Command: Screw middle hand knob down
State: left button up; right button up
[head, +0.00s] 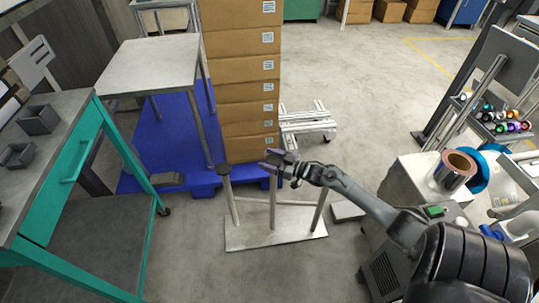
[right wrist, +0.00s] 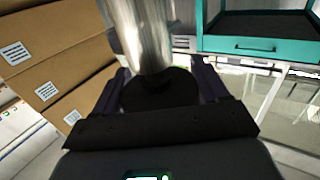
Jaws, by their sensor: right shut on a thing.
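A metal stand with a flat base plate (head: 250,236) and three upright posts is on the floor in the head view. My right gripper (head: 276,163) is at the top of the middle post (head: 273,205), shut on the middle hand knob. In the right wrist view, the black knob (right wrist: 160,90) sits between the two fingers at the end of the shiny post (right wrist: 143,35). The left post (head: 232,205) has a dark knob (head: 224,170) on top. The top of the right post (head: 319,212) is hidden by my right arm. My left gripper is not in view.
A tall stack of cardboard boxes (head: 249,93) on a blue pallet (head: 160,150) stands close behind the stand. A teal-framed workbench (head: 60,180) is on the left. A machine with a film reel (head: 455,172) is on the right. The floor in front is clear.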

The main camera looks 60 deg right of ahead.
jog(key=m+h+p, duration=0.1)
jog(key=h+p, duration=0.1)
jog(key=m+h+p, duration=0.3)
jog(key=h+p, duration=0.1)
jog(key=h, duration=0.1)
jog(key=shift+w+d+r, duration=0.1)
jog(key=shift+d+r, duration=0.1)
jog(key=shift+r, duration=0.15)
jog(key=m+h+p, duration=0.1)
jog(key=m+g+h+p, duration=0.1)
jog(key=h, duration=0.1)
jog(key=shift+d+f+m+g, duration=0.2)
jog(key=shift+m+g, duration=0.1)
jog(key=shift+m, duration=0.1)
jog(key=m+g+h, duration=0.1)
jog(key=h, duration=0.1)
jog(key=shift+d+m+h, duration=0.15)
jog(key=shift+m+h, duration=0.15)
jog(key=shift+d+m+g+h, duration=0.1)
jog(key=shift+m+g+h, duration=0.2)
jog(key=shift+g+h, duration=0.1)
jog(key=shift+r+h+p, duration=0.15)
jog(key=shift+h+p, duration=0.15)
jog(key=o, duration=0.9)
jog(key=shift+s, duration=0.2)
jog(key=shift+o, duration=0.3)
jog(key=shift+f, duration=0.2)
jog(key=shift+s, duration=0.1)
